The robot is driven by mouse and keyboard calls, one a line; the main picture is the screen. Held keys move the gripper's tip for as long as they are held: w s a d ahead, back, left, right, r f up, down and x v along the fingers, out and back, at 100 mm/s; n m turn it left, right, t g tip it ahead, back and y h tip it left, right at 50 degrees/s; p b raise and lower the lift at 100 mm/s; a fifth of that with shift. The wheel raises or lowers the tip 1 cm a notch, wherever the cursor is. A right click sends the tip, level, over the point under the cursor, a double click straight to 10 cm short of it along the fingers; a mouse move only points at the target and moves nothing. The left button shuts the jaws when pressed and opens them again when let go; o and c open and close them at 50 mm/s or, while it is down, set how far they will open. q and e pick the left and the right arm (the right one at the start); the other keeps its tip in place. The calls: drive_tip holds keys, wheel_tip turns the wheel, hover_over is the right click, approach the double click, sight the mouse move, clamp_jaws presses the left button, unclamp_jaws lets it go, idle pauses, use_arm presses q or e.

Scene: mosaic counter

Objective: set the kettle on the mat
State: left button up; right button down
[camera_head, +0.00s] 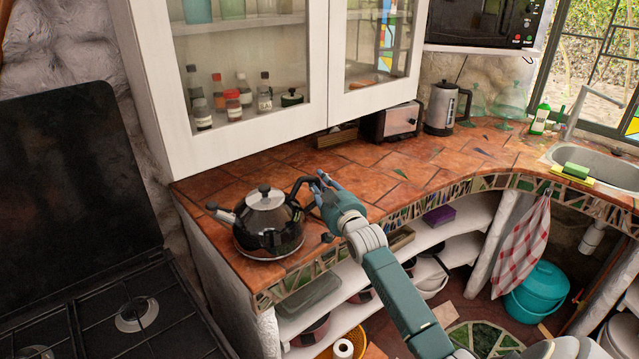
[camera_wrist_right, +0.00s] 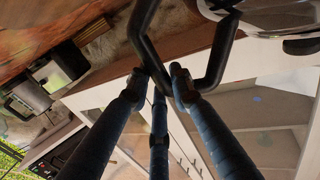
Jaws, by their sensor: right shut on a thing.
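The kettle (camera_head: 268,225) has a shiny dark body, a silver lid with a black knob and a black handle. It appears upright over the left end of the tiled counter, near its front edge. I cannot tell whether its base touches the counter. My right gripper (camera_head: 320,188) is shut on the handle, on the kettle's right side. In the right wrist view, the fingers of the gripper (camera_wrist_right: 160,84) close around the black handle, with part of the kettle (camera_wrist_right: 278,20) at the top right. I cannot make out a mat. My left gripper is not in view.
The counter (camera_head: 400,180) is clear to the right of the kettle. A toaster (camera_head: 396,121) and an electric kettle (camera_head: 446,108) stand at the back. A white wall cabinet (camera_head: 255,70) hangs above. A black stove (camera_head: 120,320) is at left, a sink (camera_head: 605,165) at right.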

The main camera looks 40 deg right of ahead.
drive_tip(key=c, duration=2)
unclamp_jaws()
drive_tip(key=shift+f, duration=0.1)
drive_tip(key=o, duration=0.5)
drive_tip(key=shift+s, duration=0.1)
drive_tip(key=shift+c, duration=0.2)
